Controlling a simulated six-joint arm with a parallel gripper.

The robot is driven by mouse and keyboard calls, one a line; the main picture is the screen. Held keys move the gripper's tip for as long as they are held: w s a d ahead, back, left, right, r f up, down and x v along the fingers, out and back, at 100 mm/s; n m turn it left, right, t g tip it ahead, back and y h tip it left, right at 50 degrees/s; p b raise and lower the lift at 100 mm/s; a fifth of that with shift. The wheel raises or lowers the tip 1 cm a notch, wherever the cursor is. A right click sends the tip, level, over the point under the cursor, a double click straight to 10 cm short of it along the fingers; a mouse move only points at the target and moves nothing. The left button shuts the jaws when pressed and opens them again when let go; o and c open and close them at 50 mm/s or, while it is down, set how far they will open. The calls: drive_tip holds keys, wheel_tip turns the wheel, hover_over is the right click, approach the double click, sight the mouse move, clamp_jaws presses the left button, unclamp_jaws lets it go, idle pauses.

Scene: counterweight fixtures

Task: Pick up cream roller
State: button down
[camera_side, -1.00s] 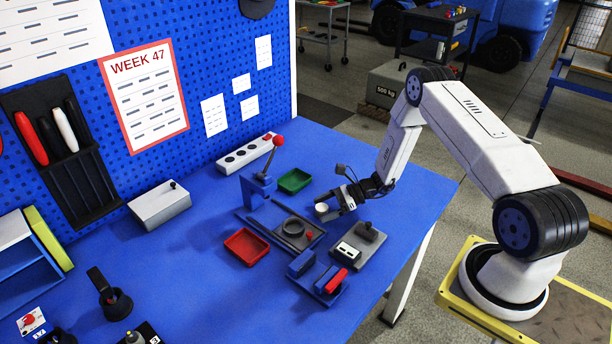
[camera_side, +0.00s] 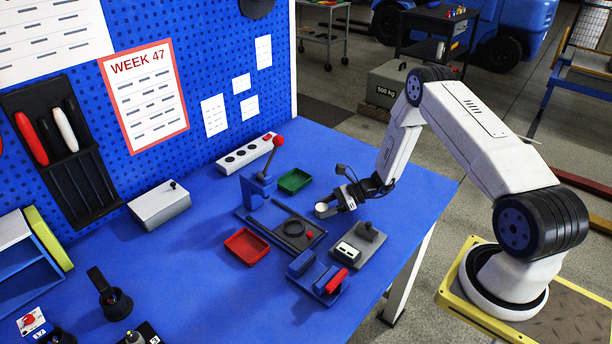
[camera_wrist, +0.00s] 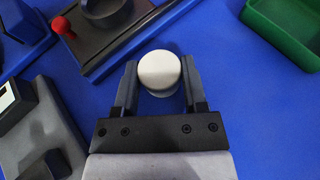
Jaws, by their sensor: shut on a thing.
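The cream roller (camera_wrist: 159,70) is a short round piece with a pale top, held between the two fingers of my gripper (camera_wrist: 159,82) in the wrist view. In the side view the roller (camera_side: 322,209) shows as a small pale disc at the tip of my gripper (camera_side: 329,210), low over the blue bench. The jaws are shut on its sides. I cannot tell whether its underside touches the bench.
A fixture with a dark ring (camera_side: 293,228) and red knob (camera_side: 309,235) lies left of the gripper. A green tray (camera_side: 294,181) and red tray (camera_side: 246,246) are nearby. A grey block with a dial (camera_side: 347,250) sits in front.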

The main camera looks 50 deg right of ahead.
drive_tip(key=shift+r, duration=0.25)
drive_tip(key=shift+r, duration=0.9)
drive_tip(key=s+a+r, duration=0.3)
drive_tip(key=s+r, duration=0.7)
drive_tip(key=s, duration=0.3)
drive_tip(key=shift+s+r, duration=0.35)
drive_tip(key=shift+r, duration=0.05)
drive_tip(key=w+a+r+m+t+h, duration=0.3)
drive_tip(key=w+a+r, duration=0.5)
drive_tip(key=w, duration=0.4)
drive_tip(key=shift+w+a+m+h, duration=0.3)
drive_tip(key=shift+a+m+h, duration=0.3)
drive_tip(key=shift+m, duration=0.2)
drive_tip(key=shift+r, duration=0.1)
